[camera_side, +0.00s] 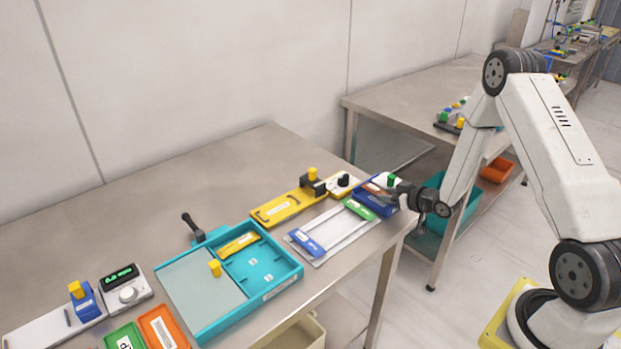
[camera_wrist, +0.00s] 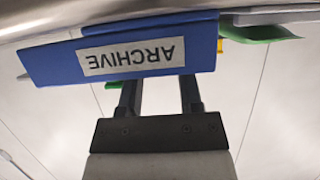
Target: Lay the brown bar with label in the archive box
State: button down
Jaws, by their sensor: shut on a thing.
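The archive box (camera_side: 371,204) is a blue box near the right end of the steel table in the side view. In the wrist view the blue box (camera_wrist: 45,65) shows its upside-down ARCHIVE label across the top. My gripper (camera_side: 393,191) is at the right of the box, low over its rim. In the wrist view the fingers of my gripper (camera_wrist: 158,96) pass behind the labelled wall, so their tips are hidden. A small brown patch, the brown bar (camera_side: 376,186), shows at the box opening by my fingers. Its label and whether it touches the box floor cannot be made out.
Left of the box is a pale tray (camera_side: 330,237) with a green and a blue piece. A teal tray (camera_side: 290,281) lies farther left. The table edge is close.

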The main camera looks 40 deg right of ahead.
jog(key=shift+f, duration=0.75)
jog(key=c, duration=0.5)
grip_release()
jog(key=shift+c, duration=0.2)
jog(key=shift+r, duration=0.2)
jog(key=shift+r, duration=0.4)
jog(key=v, duration=1.2)
